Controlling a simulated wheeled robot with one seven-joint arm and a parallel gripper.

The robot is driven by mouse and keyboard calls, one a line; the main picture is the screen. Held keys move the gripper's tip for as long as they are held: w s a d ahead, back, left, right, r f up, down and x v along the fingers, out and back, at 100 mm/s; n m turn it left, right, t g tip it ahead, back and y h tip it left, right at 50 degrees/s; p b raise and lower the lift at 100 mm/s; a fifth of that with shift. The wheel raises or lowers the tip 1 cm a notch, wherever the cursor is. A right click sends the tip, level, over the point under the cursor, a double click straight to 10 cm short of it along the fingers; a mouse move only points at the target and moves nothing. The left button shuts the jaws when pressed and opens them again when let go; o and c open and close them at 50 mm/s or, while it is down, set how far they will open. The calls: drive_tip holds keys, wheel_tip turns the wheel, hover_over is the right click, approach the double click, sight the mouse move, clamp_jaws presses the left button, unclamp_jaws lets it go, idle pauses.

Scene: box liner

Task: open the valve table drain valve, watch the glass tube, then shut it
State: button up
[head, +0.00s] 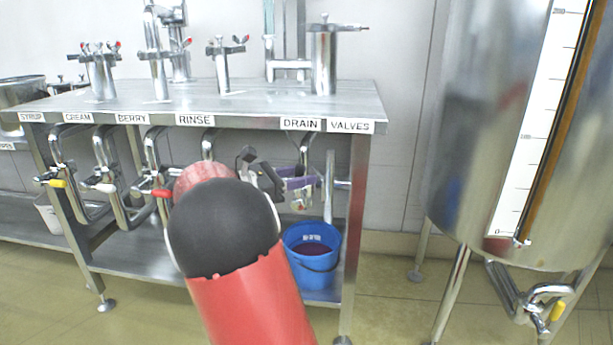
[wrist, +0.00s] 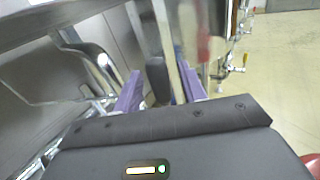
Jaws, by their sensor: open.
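The steel valve table stands at left and centre, with a DRAIN label (head: 300,124) on its front edge. The drain pipe (head: 306,150) bends down below that label, and my gripper (head: 298,184) is there, partly behind my arm. In the wrist view, my gripper's purple fingers (wrist: 160,92) are open and apart. A dark grey block (wrist: 157,75) shows between them; I cannot tell if it is the drain valve handle or if the fingers touch it. The valve's position is hidden. The glass tube (head: 560,110) beside a white scale (head: 535,130) on the tank looks brown along its visible length.
A blue bucket (head: 311,262) with dark red liquid stands on the lower shelf under the drain. Yellow, white and red handled valves (head: 160,193) hang to the left. The steel tank (head: 470,130) at right has a yellow-handled valve (head: 556,311). Floor between table and tank is clear.

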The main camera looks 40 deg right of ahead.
drive_tip(key=shift+x, duration=1)
drive_tip(key=shift+c, duration=0.4)
clamp_jaws()
